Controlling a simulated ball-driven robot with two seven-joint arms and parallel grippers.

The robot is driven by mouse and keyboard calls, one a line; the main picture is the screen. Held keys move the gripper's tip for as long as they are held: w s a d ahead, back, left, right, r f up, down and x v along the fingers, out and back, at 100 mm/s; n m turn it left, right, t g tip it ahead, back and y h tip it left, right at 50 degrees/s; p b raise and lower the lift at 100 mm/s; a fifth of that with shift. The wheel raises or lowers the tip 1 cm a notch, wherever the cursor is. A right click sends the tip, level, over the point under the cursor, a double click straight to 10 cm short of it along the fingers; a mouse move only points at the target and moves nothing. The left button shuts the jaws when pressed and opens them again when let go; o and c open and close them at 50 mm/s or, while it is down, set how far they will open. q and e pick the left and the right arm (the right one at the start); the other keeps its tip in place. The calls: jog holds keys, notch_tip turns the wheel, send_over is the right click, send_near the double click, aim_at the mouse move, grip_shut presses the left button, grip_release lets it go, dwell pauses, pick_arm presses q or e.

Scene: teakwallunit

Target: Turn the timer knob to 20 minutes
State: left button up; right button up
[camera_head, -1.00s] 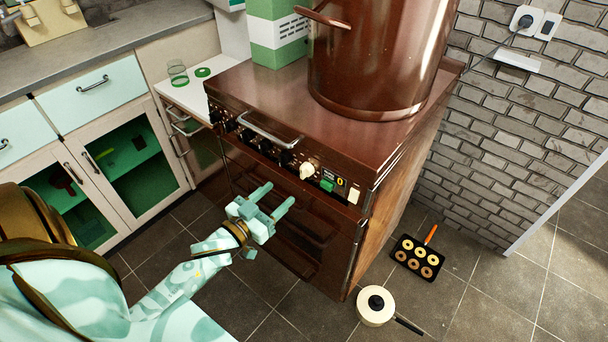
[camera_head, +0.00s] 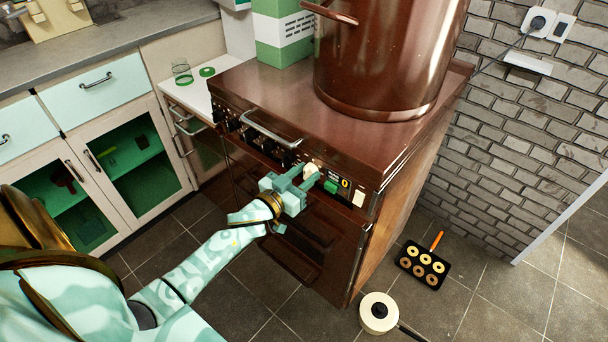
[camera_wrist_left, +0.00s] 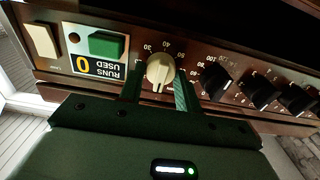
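The timer knob is a cream dial; in the wrist view the knob (camera_wrist_left: 160,68) has printed numbers around it, some hidden, and its ridge points toward the bottom of the picture. In the head view the knob (camera_head: 311,169) shows on the brown stove's front panel, partly covered by my gripper. My left gripper (camera_head: 304,181) is at the panel. In the wrist view my left gripper's (camera_wrist_left: 159,91) two green fingers stand apart, one on each side of the knob. I cannot tell whether they touch it. My right gripper is not in view.
Black knobs (camera_wrist_left: 215,80) sit beside the timer knob. A green button (camera_head: 331,187) and a "runs used" counter reading 0 (camera_head: 345,183) are on its other side. A rail (camera_head: 270,131) runs along the stove front. A pan (camera_head: 379,313) and a baking tray (camera_head: 423,265) lie on the floor.

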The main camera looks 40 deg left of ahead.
pick_arm(q)
jog(key=shift+m, duration=0.4)
jog(key=m, duration=0.2)
jog(key=shift+m+p, duration=0.4)
jog(key=m, duration=0.4)
jog(key=shift+d, duration=0.1)
jog(key=m, duration=0.5)
jog(key=shift+f, duration=0.15)
jog(key=m+b, duration=0.1)
jog(key=m, duration=0.4)
jog(key=shift+d+f, duration=0.1)
jog(key=shift+m, duration=0.3)
jog(key=o, duration=0.9)
jog(key=shift+o, duration=0.2)
jog(key=shift+s, duration=0.1)
